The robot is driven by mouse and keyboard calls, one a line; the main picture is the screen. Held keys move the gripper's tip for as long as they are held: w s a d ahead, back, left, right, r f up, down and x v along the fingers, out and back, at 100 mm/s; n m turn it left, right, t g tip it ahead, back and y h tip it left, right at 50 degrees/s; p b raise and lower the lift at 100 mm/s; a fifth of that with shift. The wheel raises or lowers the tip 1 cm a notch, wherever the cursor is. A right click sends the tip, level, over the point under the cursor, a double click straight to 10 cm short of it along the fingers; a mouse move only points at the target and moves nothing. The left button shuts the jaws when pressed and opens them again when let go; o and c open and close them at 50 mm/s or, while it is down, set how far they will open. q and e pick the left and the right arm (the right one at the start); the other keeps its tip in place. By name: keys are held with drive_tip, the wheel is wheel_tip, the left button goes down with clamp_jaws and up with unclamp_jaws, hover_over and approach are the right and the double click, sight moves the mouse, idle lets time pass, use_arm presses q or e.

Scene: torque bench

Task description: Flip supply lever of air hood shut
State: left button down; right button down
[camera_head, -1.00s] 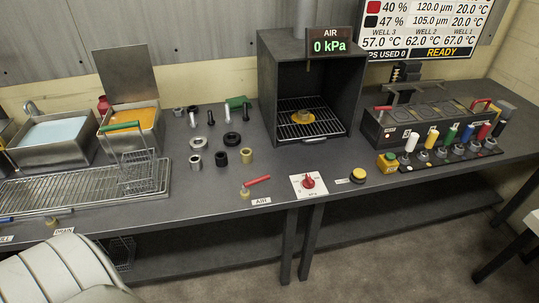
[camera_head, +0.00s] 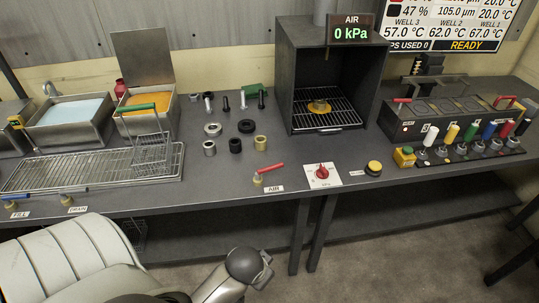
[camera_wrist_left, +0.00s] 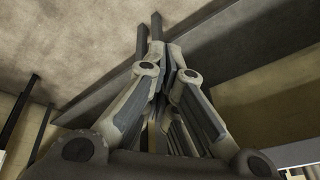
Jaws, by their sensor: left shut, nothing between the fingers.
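The red supply lever (camera_head: 269,168) sits on a brass valve behind the AIR label (camera_head: 273,189) at the bench's front edge. Its handle points right and slightly back. The air hood (camera_head: 328,70) is a dark open box with a wire rack inside, and its display (camera_head: 350,33) reads 0 kPa. My left gripper (camera_wrist_left: 157,45) shows in the left wrist view with its fingers together and nothing between them, away from the lever. In the head view a part of my arm shows at the bottom, but no fingertips. My right gripper is not in view.
A red dial (camera_head: 322,171) on a white plate and a yellow button (camera_head: 374,167) stand right of the lever. A wire basket (camera_head: 152,150) stands on a drain rack (camera_head: 60,172) at left. The bench top around the lever is mostly clear.

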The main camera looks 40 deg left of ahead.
use_arm(q)
drive_tip(key=w+a+r+n+y, duration=0.1)
drive_tip(key=w+a+r+n, duration=0.2)
drive_tip(key=w+a+r, duration=0.2)
drive_tip(key=w+a+r+n+y, duration=0.2)
drive_tip(key=w+a+r+n, duration=0.1)
drive_tip(key=w+a+r, duration=0.2)
drive_tip(key=w+a+r+n+y, duration=0.1)
drive_tip(key=w+a+r+n, duration=0.2)
drive_tip(key=w+a+r, duration=0.2)
drive_tip(key=shift+w+a+r, duration=0.1)
drive_tip(key=shift+w+a, duration=0.4)
drive_tip(key=shift+a, duration=0.25)
drive_tip(key=shift+w+a+r, duration=0.1)
drive_tip(key=shift+w+a, duration=0.4)
drive_tip(key=shift+a, duration=0.2)
drive_tip(key=w+r+n+g+h, duration=0.2)
drive_tip(key=w+r+n, duration=0.2)
drive_tip(key=w+r, duration=0.55)
drive_tip(key=x, duration=0.9)
drive_tip(key=shift+f, duration=0.3)
drive_tip(key=d, duration=0.1)
drive_tip(key=s+d+p, duration=0.1)
drive_tip(key=d, duration=0.1)
drive_tip(key=shift+s+d+f, duration=0.25)
drive_tip(key=shift+s, duration=0.05)
drive_tip(key=shift+f, duration=0.1)
